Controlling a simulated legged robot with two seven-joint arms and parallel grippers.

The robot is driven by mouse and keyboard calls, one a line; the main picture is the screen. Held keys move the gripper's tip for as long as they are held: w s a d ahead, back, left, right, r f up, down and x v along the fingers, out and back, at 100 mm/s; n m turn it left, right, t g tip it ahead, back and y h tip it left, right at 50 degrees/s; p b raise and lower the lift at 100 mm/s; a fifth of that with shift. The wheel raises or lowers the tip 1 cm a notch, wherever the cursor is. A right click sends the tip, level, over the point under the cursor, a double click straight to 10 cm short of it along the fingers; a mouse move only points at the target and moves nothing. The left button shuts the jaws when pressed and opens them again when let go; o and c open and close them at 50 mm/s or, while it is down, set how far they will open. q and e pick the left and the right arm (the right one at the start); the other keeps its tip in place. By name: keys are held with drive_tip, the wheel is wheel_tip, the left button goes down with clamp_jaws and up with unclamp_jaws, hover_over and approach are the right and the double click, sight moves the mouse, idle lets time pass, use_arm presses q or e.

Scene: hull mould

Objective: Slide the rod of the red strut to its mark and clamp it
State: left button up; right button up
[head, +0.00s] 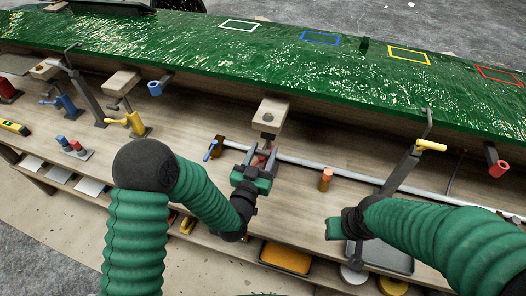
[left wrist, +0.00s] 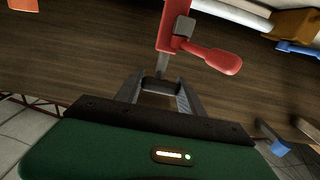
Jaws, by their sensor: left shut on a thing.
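The red strut (head: 268,150) stands on the wooden bench in the head view, mostly hidden behind my left gripper. A pale wooden pad (head: 270,112) tops it, just under the green hull. In the left wrist view its red body (left wrist: 177,22), red clamp lever (left wrist: 215,58) and grey rod (left wrist: 162,66) show. My left gripper (left wrist: 161,86) is shut on the rod, its fingertips at either side. It also shows in the head view (head: 265,155). No mark on the rod can be made out. My right gripper (head: 338,226) is low at right, apart from the strut; its fingers are hidden.
The green hull (head: 250,55) bears white, blue, yellow and red outlines. Blue (head: 66,104) and yellow (head: 136,124) struts stand at left. A white pipe (head: 350,172) runs along the bench, with an orange cylinder (head: 326,180) close by. A yellow-handled post (head: 410,160) stands at right.

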use_arm(q)
clamp_jaws()
drive_tip(key=shift+r, duration=0.1)
wheel_tip(320, 180, up, 4)
drive_tip(key=p, duration=0.2)
drive_tip(key=shift+r+p, duration=0.15)
drive_tip(key=shift+p, duration=0.2)
drive_tip(key=shift+w, duration=0.1)
drive_tip(key=o, duration=1)
unclamp_jaws()
drive_tip(key=shift+f, duration=0.2)
